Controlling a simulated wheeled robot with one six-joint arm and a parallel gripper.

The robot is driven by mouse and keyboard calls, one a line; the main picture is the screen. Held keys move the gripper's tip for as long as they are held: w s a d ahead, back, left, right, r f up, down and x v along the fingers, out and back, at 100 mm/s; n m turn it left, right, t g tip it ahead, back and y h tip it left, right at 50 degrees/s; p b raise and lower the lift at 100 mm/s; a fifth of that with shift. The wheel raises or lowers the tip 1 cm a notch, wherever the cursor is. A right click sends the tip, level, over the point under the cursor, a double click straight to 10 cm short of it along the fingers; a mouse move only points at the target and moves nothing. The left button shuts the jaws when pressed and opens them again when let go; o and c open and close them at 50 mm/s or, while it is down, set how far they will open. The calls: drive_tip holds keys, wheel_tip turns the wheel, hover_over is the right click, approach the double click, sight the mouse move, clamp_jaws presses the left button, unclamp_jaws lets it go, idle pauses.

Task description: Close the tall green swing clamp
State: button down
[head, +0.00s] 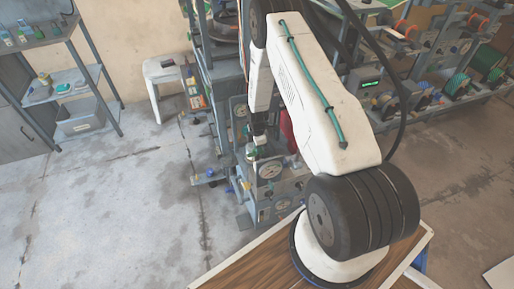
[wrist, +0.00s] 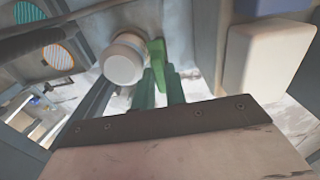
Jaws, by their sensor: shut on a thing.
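The green swing clamp shows in the wrist view as a bright green upright piece (wrist: 158,60), right beside a round white-capped part (wrist: 124,60). My gripper (wrist: 160,82) has two darker green fingers pointing away from me, close together. They are shut on the lower part of the bright green piece; the exact contact is partly hidden by the fingers. In the head view my gripper (head: 256,140) is small, down at the grey plate press with gauges (head: 270,185). The clamp cannot be told apart there.
A pale block (wrist: 265,60) stands just right of the fingers. Grey frame bars and striped round parts (wrist: 58,57) lie to the left. In the head view, shelves (head: 60,75) and a white stool (head: 165,75) stand left; the floor between is clear.

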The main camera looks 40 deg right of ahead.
drive_tip(key=c, duration=1.4)
unclamp_jaws()
drive_tip(key=shift+c, duration=0.2)
drive_tip(key=shift+r, duration=3.95)
